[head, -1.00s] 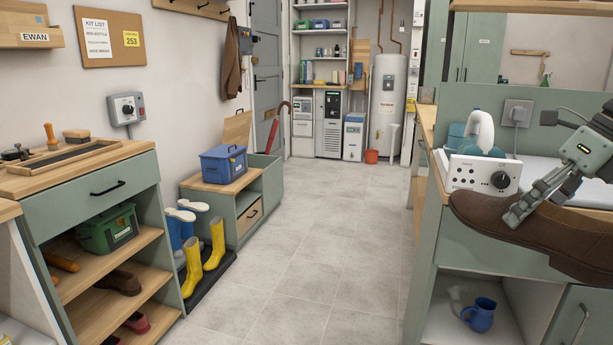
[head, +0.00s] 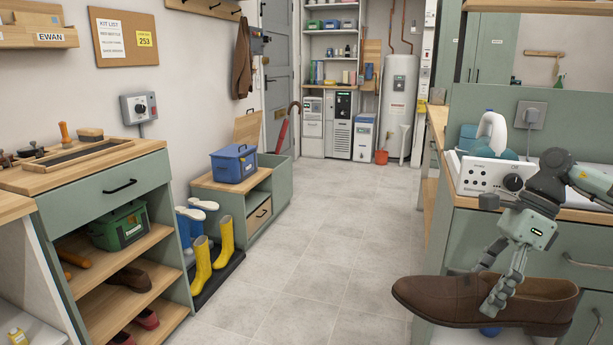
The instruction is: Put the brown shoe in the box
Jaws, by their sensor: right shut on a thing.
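A brown shoe (head: 430,298) hangs in front of the right-hand cabinet, toe to the left and roughly level. My right gripper (head: 494,304) is shut on its near side, at the middle of the shoe. A second brown shoe (head: 130,279) lies on a shelf of the left cabinet. A blue lidded box (head: 233,165) stands on the low bench, and a green box (head: 121,228) is on the left cabinet's upper shelf. I cannot tell which box is meant. My left gripper is not in view.
The grey tiled floor (head: 335,235) is clear through the middle. A white control panel (head: 486,176) and a jug-like bottle are on the right counter. A blue jug (head: 490,331) is mostly hidden behind the shoe.

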